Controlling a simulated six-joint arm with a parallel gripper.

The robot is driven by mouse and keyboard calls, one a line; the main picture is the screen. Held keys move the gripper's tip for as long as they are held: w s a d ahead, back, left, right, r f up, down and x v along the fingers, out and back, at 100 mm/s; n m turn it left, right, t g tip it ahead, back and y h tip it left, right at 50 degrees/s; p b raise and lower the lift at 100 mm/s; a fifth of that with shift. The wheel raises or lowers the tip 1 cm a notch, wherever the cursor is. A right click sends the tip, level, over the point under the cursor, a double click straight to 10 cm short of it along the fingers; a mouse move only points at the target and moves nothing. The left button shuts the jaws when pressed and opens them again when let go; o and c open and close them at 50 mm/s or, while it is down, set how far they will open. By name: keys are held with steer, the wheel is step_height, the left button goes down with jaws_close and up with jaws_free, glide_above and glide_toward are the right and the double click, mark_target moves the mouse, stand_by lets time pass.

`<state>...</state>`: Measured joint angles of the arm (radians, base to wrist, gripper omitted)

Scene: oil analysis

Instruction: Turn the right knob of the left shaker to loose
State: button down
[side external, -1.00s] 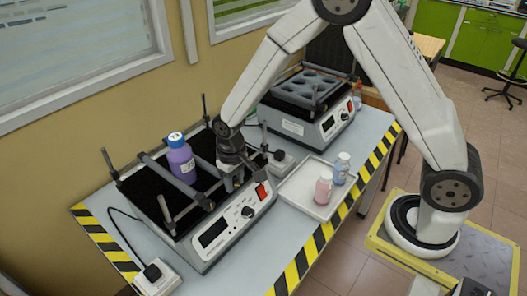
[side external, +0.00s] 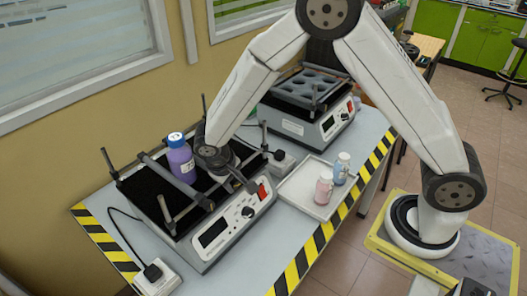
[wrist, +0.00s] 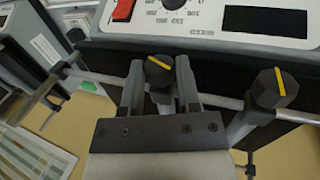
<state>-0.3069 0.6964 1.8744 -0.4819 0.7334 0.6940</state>
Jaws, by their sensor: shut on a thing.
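The left shaker (side external: 212,235) is the nearer one, with a dark tray and a white front panel. Its right knob (wrist: 158,66), black with a yellow mark, sits between my gripper's fingers (wrist: 160,85) in the wrist view. The gripper is shut on this knob. In the side view my gripper (side external: 240,182) is at the front right of the tray, and the arm largely hides the knob. The left knob (wrist: 276,88), also black with a yellow mark, stands free on the same bar in the wrist view. The wrist picture shows the panel upside down.
A purple bottle (side external: 180,160) stands in the left shaker's tray, near the arm. A second shaker (side external: 305,125) stands behind. A white tray (side external: 295,197) holds a pink bottle (side external: 324,189) and a whitish-blue one (side external: 342,168). A red switch (wrist: 123,10) is close to the gripped knob.

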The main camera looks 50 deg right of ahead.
steer(key=shift+a+f+h, duration=0.1)
steer(key=shift+a+h, duration=0.05)
steer(key=shift+h, duration=1.15)
steer(key=shift+a+f+h, duration=0.1)
steer(key=shift+h, duration=1.2)
steer(key=shift+c, duration=1.6)
jaws_free()
steer(key=v, duration=0.8)
steer(key=shift+d, duration=0.1)
